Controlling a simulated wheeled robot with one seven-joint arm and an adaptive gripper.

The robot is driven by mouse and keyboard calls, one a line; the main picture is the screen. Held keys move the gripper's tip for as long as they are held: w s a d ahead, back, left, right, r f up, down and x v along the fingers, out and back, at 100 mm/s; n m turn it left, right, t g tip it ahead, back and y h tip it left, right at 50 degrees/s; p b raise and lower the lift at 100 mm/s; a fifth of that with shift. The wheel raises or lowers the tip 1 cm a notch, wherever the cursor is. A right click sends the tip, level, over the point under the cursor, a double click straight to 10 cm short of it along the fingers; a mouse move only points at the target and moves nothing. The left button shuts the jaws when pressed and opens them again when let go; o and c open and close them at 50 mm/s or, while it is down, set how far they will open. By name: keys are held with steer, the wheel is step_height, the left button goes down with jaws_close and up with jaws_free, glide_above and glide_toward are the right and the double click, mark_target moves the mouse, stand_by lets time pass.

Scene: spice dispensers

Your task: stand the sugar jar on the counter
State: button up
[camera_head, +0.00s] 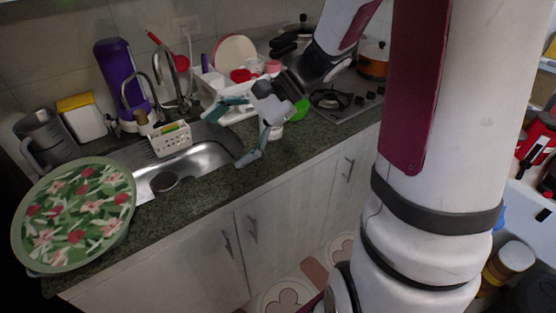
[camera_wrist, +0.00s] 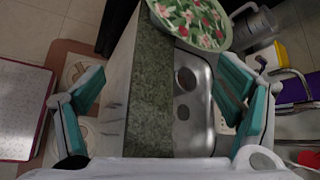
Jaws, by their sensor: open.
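My gripper (camera_head: 229,138) is open over the counter edge beside the sink, with its teal-padded fingers spread wide. In the wrist view its fingers (camera_wrist: 165,112) stand apart with no object between them; the counter and sink show beyond. A small pale jar (camera_head: 276,131) with a reddish mark stands on the counter just behind and right of the gripper, partly hidden by it. I cannot tell whether it is the sugar jar. A bright green item (camera_head: 301,109) shows beside it, partly hidden by my arm. The dark green speckled counter (camera_head: 205,197) runs along the front.
A large floral tray (camera_head: 75,215) covers the left counter end. A dish rack (camera_head: 222,84), faucet (camera_head: 178,98) and purple dispenser (camera_head: 118,72) stand behind. The stove (camera_head: 352,108) is at right.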

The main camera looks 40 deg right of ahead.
steer(key=s+r+n+h, duration=0.3)
steer(key=s+n+h, duration=0.2)
steer(key=s+n, duration=0.2)
steer(key=s+r+n+t+h, duration=0.1)
steer(key=s+r+n+h, duration=0.2)
steer(key=s, duration=0.7)
steer(key=n+h, duration=0.2)
steer(key=n, duration=0.2)
steer(key=shift+s+a+h, duration=0.15)
steer(key=shift+a+h, duration=0.05)
steer(key=shift+h, duration=0.1)
steer(key=shift+d+r, duration=0.1)
